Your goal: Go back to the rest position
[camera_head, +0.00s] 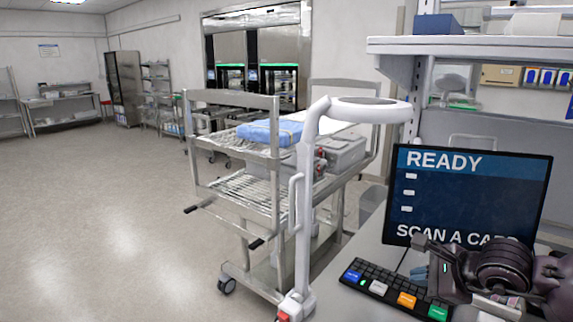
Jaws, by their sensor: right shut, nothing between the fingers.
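My right gripper (421,275) is at the lower right, with its dark arm coming in from the right edge. It is shut and empty, over the right part of the desk in front of the monitor (470,200). It covers the bottom edge of the monitor and part of the desk. The keyboard (397,290) lies just left of and below it. From this view I cannot tell whether the gripper touches the keyboard or desk. My left gripper is not in view.
A white ring lamp on a post (305,215) stands left of the desk. Behind it is a metal cart (235,100) with a blue bundle (268,132) and grey bins (345,150). A shelf (470,45) hangs above the monitor. The floor (100,220) at the left is clear.

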